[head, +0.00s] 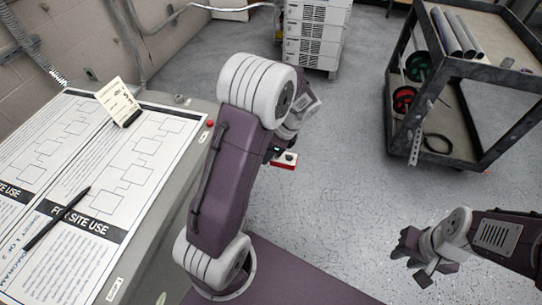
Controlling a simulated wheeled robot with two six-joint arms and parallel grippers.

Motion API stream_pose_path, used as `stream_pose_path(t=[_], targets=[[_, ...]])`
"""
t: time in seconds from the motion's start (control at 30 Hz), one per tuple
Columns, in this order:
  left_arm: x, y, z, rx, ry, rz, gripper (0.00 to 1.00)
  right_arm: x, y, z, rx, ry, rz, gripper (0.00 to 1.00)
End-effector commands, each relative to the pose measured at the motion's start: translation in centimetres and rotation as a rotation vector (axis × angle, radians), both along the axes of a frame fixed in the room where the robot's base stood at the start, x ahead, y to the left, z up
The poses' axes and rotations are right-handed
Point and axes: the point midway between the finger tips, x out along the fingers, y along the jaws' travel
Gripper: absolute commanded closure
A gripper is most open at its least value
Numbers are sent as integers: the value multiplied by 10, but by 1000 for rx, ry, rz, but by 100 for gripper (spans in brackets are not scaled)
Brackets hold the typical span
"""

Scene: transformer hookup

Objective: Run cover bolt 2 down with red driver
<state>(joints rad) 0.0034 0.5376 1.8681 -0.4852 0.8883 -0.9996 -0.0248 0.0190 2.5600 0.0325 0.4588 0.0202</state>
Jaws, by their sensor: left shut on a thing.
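My left arm reaches up and forward across the middle of the head view. Its gripper (277,154) is mostly hidden behind the arm's own links. A small red and white thing with a dark round part, seemingly the red driver (285,163), shows at the gripper, which is shut on it. Most of the driver's shape is hidden. My right gripper (412,263) is low at the right above the floor, with its dark fingers apart and nothing seen between them. Cover bolt 2 and the transformer cover cannot be made out.
A grey desk (180,101) on the left bears printed diagram sheets (130,165), a black pen (56,219) and a standing card (116,98). A dark cart (480,70) with pipes and spools stands at right. A white stacked cabinet (316,32) stands behind. Floor between is clear.

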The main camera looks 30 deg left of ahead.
Motion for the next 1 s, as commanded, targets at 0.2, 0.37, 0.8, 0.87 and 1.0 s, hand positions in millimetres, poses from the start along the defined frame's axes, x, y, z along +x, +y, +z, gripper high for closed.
stream_pose_path(t=[0.2,0.37,0.8,0.87,1.0], targets=[[0,2,1,1,0,-1,100,0,0,3,0,0,0,71],[0,2,1,2,0,-1,100,0,0,5,0,0,0,71],[0,3,1,1,0,-1,100,0,0,6,0,0,0,71],[0,3,1,1,0,-1,100,0,0,6,0,0,0,71],[-1,3,1,2,0,-1,100,0,0,7,0,0,0,71]])
